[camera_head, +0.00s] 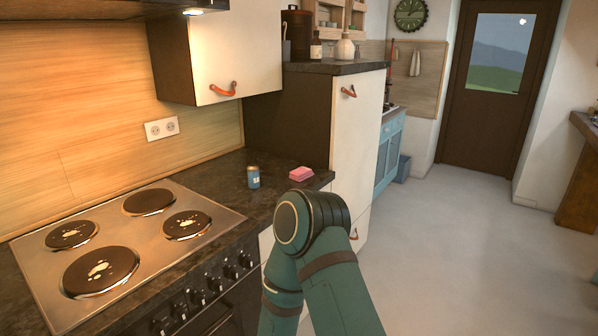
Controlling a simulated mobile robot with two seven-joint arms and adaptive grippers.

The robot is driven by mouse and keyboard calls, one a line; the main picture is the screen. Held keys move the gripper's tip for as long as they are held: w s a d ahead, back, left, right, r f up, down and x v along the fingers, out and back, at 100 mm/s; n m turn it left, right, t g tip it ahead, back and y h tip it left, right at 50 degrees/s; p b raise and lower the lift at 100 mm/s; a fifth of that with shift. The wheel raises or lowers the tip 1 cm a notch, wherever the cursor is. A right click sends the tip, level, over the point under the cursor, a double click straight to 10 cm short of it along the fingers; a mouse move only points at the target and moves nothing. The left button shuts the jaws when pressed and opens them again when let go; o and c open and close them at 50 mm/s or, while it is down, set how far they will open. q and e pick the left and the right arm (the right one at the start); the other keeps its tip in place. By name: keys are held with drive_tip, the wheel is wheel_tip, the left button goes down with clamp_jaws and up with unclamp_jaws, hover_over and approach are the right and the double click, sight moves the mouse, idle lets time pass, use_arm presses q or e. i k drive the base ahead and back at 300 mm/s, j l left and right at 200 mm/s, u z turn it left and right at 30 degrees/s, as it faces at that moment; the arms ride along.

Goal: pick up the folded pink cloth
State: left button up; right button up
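The folded pink cloth (301,174) lies on the dark countertop (226,178), close to its right end. It is small and block-like, with a lighter top. One of my arms, green with dark bands, rises from the bottom middle of the head view. Its elbow-like joint is in front of the counter edge, below the cloth in the picture. No gripper shows on this arm, and neither gripper is in view. The cloth is fully visible and nothing touches it from above.
A blue can (253,177) stands on the counter left of the cloth. A stove (128,250) with round burners fills the left. A tall white cabinet (357,125) stands behind the counter's right end. A wall cabinet (237,50) hangs above. Open floor (470,250) lies right.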

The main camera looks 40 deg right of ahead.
sight(301, 174)
drive_tip(key=i+l+u, duration=0.2)
drive_tip(key=l+u, duration=0.15)
drive_tip(key=l, duration=1.1)
drive_tip(key=l+u, duration=0.35)
drive_tip(key=l, duration=1.15)
